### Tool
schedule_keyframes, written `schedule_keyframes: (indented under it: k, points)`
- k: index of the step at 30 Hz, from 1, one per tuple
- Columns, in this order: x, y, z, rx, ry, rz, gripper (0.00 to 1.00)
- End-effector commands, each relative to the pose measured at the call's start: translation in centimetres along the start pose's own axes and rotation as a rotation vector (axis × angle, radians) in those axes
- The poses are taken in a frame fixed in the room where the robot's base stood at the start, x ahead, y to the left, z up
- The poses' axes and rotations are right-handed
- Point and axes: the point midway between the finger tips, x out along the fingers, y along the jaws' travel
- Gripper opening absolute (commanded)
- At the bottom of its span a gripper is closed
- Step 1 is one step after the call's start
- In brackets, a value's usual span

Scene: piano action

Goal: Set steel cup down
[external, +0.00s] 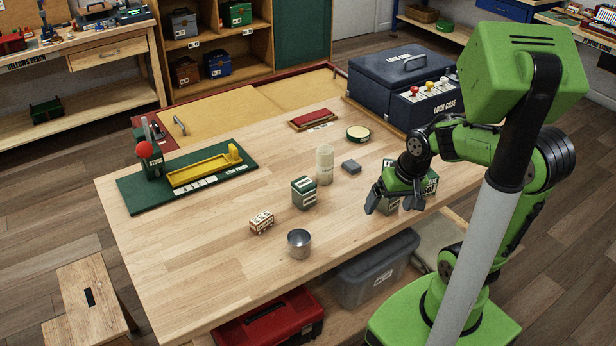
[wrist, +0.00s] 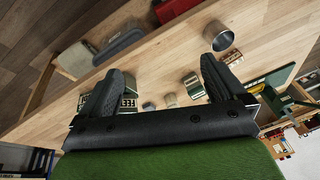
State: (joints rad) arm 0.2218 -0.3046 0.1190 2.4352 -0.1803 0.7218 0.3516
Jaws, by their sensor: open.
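The steel cup (external: 299,243) stands upright on the wooden workbench (external: 220,270), near its front edge, with nothing touching it. It also shows in the wrist view (wrist: 222,40), just past the tip of the right-hand finger. My gripper (external: 391,204) is open and empty above the right part of the bench, to the right of the cup and clearly apart from it. In the wrist view its two dark fingers (wrist: 165,78) are spread wide with no object held between them.
A green box (external: 427,180) stands close behind my gripper, partly hidden. A green tin (external: 304,193), a pale cylinder (external: 325,165), a small patterned box (external: 262,222) and a grey block (external: 351,167) stand nearby. The stud press (external: 185,178) is at left. The bench's front left is clear.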

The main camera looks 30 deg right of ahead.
Motion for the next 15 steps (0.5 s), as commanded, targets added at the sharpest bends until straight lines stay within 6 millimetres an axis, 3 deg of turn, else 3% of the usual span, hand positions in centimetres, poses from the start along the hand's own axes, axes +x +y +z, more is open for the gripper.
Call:
schedule_keyframes:
  k: [1,3,6,15]
  points:
    - [-2.2,0.3,0.9,-0.087,0.068,0.013,0.97]
    - [-4.4,1.1,2.3,-0.190,0.131,0.029,0.97]
    - [-6.3,2.2,3.8,-0.286,0.189,0.035,0.97]
    - [-7.1,2.8,4.6,-0.334,0.213,0.037,0.97]
